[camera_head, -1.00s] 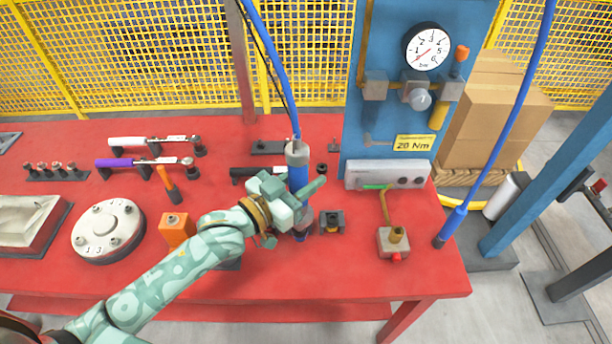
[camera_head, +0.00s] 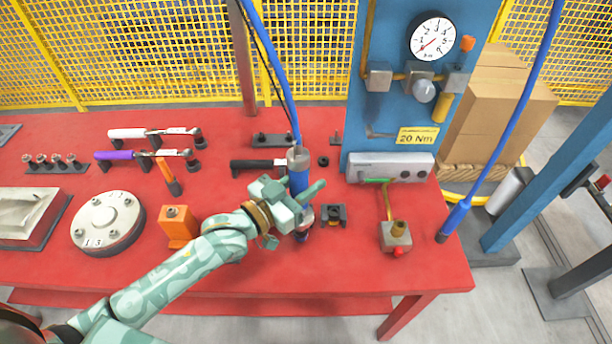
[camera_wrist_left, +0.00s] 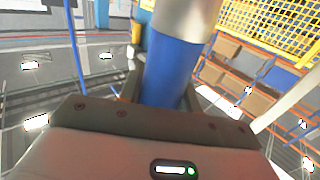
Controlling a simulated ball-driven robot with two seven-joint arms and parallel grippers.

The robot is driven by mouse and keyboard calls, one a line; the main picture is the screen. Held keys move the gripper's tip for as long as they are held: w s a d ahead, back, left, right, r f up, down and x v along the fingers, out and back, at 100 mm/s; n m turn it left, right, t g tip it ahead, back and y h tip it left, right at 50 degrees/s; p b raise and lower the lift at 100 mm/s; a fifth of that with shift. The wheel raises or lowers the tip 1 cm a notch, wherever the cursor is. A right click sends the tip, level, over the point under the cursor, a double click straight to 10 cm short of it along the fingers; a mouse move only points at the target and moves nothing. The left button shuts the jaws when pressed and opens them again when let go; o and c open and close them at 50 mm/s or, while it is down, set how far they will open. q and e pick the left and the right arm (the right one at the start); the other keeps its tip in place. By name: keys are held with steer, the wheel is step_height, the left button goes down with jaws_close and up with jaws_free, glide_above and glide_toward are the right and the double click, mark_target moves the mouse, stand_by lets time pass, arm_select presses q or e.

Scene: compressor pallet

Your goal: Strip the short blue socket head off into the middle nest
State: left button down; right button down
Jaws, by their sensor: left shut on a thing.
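My left gripper (camera_head: 302,199) is shut on the blue body of an upright power tool (camera_head: 298,181) that hangs from a blue hose. The left wrist view also shows the blue body (camera_wrist_left: 168,78) between the fingers, with its grey collar above. Below the gripper, a short blue socket head (camera_head: 303,238) shows at the tool's lower end, small and partly hidden. Any nest behind my forearm or under the tool is hidden. I cannot tell which nest is the middle one. My right gripper is out of view.
An orange block (camera_head: 178,227) and a round flange (camera_head: 107,222) stand left of my forearm. A valve block (camera_head: 395,236) stands right of the dark nest. Torque wrenches (camera_head: 150,134) lie at the back left. The blue panel (camera_head: 375,110) rises behind. The red front edge is bare.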

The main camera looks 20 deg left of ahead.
arm_select(q)
steer(key=shift+f, duration=0.55)
stand_by(0.7)
steer(key=shift+w, duration=0.2)
stand_by(0.5)
steer(key=shift+w+a, duration=0.3)
steer(key=shift+w, duration=0.45)
steer(key=shift+w+a, duration=0.1)
steer(key=shift+w, duration=0.25)
steer(key=shift+w+a, duration=0.1)
steer(key=shift+w, duration=0.5)
steer(key=shift+w+a, duration=0.15)
steer(key=shift+w, duration=0.15)
steer(key=shift+w+a, duration=0.1)
steer(key=shift+w, duration=0.35)
stand_by(0.6)
stand_by(0.8)
